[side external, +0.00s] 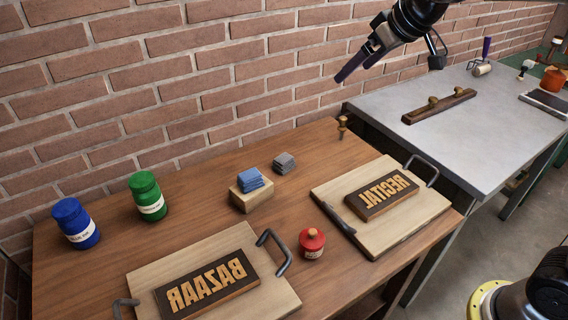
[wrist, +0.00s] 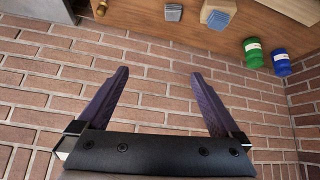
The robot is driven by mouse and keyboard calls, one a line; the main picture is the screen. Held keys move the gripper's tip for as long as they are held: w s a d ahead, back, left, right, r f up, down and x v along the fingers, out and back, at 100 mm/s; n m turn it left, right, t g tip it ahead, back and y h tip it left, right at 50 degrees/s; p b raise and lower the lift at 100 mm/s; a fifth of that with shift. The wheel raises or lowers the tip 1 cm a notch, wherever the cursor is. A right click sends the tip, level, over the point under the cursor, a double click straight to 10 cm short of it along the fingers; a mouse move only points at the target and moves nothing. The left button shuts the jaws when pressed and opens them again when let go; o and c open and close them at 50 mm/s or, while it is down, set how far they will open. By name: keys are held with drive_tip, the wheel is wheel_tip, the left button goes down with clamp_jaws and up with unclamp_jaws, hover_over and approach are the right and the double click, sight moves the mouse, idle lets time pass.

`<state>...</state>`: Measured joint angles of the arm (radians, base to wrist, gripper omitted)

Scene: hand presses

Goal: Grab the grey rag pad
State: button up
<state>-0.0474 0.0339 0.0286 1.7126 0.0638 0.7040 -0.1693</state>
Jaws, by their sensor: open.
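The grey rag pad (side external: 284,162) is a small folded stack lying on the wooden table, just right of a wooden block that bears a blue pad (side external: 251,179). In the wrist view the grey pad (wrist: 174,13) shows at the top, left of the blue pad (wrist: 217,20). My gripper (side external: 358,68) is high above the table, up and to the right of the grey pad and well apart from it. In the wrist view its two purple fingers (wrist: 157,83) are spread wide with only brick wall between them.
Green jar (side external: 148,196) and blue jar (side external: 75,223) stand at the table's left; a small red pot (side external: 312,243) stands in front. A brick wall runs behind. A brass-coloured peg (side external: 342,126) stands at the back right.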

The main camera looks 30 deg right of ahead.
drive_tip(key=w+a+f, duration=0.1)
drive_tip(key=w+f, duration=0.4)
drive_tip(key=w, duration=0.2)
drive_tip(key=g, duration=0.3)
hover_over(284, 158)
drive_tip(key=s+d, duration=0.1)
drive_tip(key=s, duration=0.2)
drive_tip(key=shift+n, duration=0.3)
wheel_tip(284, 158, down, 24)
drive_tip(key=shift+w+f, duration=0.1)
drive_tip(key=shift+f, duration=0.05)
drive_tip(key=shift+a+x, duration=0.1)
drive_tip(key=shift+x, duration=1.4)
drive_tip(key=shift+a+x, duration=0.15)
drive_tip(key=shift+x, duration=1.4)
drive_tip(key=shift+w, duration=0.15)
drive_tip(key=c, duration=1.2)
